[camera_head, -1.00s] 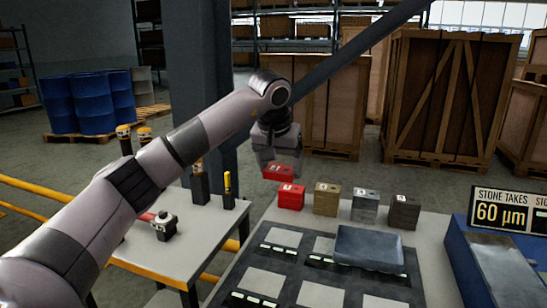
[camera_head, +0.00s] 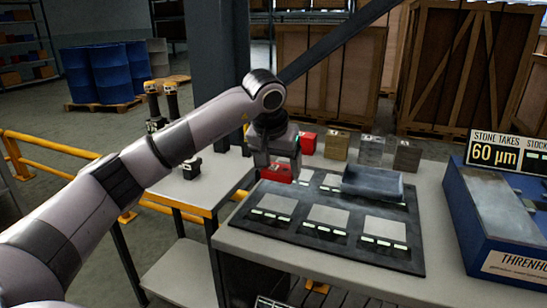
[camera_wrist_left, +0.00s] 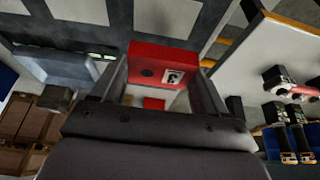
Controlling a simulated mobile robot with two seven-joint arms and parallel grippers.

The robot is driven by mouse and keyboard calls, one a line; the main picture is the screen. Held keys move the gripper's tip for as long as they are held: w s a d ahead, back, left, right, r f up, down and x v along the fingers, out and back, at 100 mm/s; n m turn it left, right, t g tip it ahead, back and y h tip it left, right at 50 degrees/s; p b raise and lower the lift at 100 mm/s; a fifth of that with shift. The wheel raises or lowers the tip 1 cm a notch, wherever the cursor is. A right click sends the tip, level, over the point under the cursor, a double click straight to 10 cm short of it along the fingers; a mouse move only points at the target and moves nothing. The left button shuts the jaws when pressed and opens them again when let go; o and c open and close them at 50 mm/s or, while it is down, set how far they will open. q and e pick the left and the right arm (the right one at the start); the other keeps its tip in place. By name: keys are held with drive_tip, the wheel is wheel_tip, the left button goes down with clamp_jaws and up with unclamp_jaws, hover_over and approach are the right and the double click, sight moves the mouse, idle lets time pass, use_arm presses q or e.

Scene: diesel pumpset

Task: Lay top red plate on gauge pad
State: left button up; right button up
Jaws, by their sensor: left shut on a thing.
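My left gripper (camera_head: 278,167) is shut on a red plate (camera_head: 280,177), low over the back left part of a dark mat (camera_head: 408,258). In the left wrist view the red plate (camera_wrist_left: 163,60) sits between the fingers, with a white mark and a dark hole on its face. The mat carries several light grey pads, such as the front left pad (camera_head: 278,203) and front middle pad (camera_head: 328,217). I cannot tell which is the gauge pad, or whether the plate touches one. Another red block (camera_head: 308,142) stands at the table's back. My right gripper is not in view.
A grey-blue slab (camera_head: 372,184) lies on the mat's back right. Tan (camera_head: 337,146), grey (camera_head: 370,150) and dark (camera_head: 406,156) blocks stand behind it. A blue machine (camera_head: 500,235) is at the right. A side table (camera_head: 190,190) is at the left.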

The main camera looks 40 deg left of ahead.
sight(276, 178)
use_arm(q)
drive_tip(key=shift+s+d+f, duration=0.25)
drive_tip(key=shift+s, duration=0.25)
drive_tip(key=shift+r+p, duration=0.1)
drive_tip(key=shift+p, duration=0.25)
wheel_tip(276, 178, down, 4)
drive_tip(key=shift+f+b, duration=0.1)
drive_tip(key=shift+b, duration=1.05)
drive_tip(key=shift+f, duration=0.35)
drive_tip(key=shift+r+p, duration=0.1)
drive_tip(key=shift+p, duration=0.3)
drive_tip(key=shift+f, duration=0.3)
